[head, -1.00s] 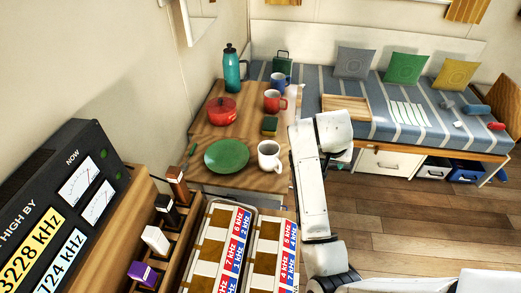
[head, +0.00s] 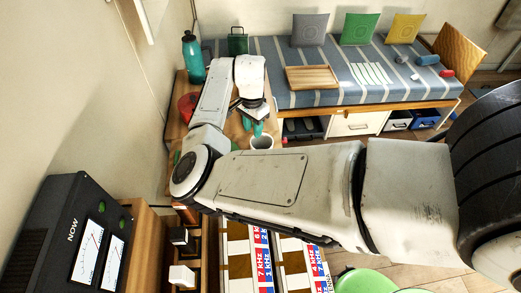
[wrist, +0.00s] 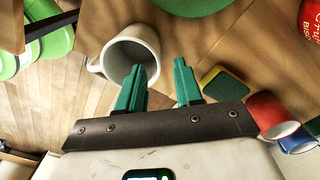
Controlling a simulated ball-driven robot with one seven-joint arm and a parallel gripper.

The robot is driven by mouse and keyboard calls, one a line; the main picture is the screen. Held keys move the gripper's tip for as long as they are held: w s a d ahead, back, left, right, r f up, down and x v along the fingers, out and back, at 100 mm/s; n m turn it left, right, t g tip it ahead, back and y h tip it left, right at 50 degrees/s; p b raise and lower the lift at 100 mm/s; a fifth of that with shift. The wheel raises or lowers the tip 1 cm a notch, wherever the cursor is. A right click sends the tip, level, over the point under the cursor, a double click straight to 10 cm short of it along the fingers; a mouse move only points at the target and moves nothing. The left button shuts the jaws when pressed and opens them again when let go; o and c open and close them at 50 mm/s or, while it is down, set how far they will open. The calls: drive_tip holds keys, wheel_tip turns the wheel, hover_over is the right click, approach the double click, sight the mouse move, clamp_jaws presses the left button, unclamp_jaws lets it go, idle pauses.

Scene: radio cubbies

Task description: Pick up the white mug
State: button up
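The white mug (head: 262,143) stands on the wooden table, partly hidden behind my arm in the head view. In the wrist view the mug (wrist: 117,47) shows its open rim, with its handle to the left. My gripper (wrist: 160,66) has two green fingers apart with nothing between them. One finger overlaps the mug's rim in the picture; I cannot tell whether it touches. The other finger is to the right of the mug. In the head view my gripper (head: 257,128) points down just above the mug.
A yellow-and-green sponge (wrist: 225,86) lies right of my fingers. A red mug (wrist: 272,113) and a blue mug (wrist: 301,139) are beyond it. A green plate (wrist: 190,4) and a red tin (wrist: 311,28) are near. A teal bottle (head: 193,58) stands at the table's back.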

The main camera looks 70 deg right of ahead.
sight(254, 141)
drive_tip(key=shift+s+f+p, duration=0.2)
drive_tip(key=shift+f+p, duration=0.25)
drive_tip(key=shift+f, duration=3.1)
clamp_jaws()
